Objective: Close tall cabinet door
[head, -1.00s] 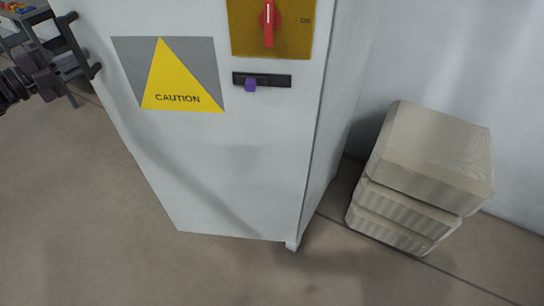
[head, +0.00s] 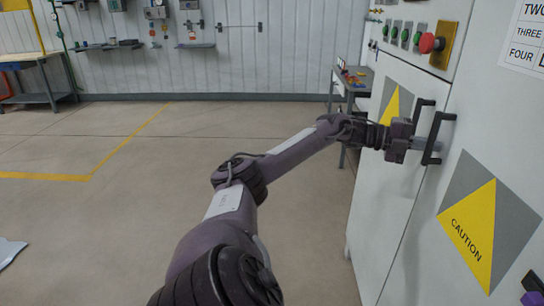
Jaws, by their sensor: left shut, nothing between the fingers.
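The tall white cabinet stands at the right of the head view. Its left door (head: 382,205) and right door (head: 455,270) meet at a thin dark seam and look close to flush; I cannot tell whether they are fully closed. Each door has a black bar handle: the left handle (head: 419,112) and the right handle (head: 440,122). My left gripper (head: 430,144) is shut with nothing in it, its grey fingertips in front of the doors beside the right handle. I cannot tell whether they touch it.
A red knob (head: 431,43) and green buttons sit on the panel above the left door. A grey table (head: 352,84) stands beyond the cabinet. A workbench (head: 38,95) is at the far left. The floor (head: 130,230) left of my arm is largely open.

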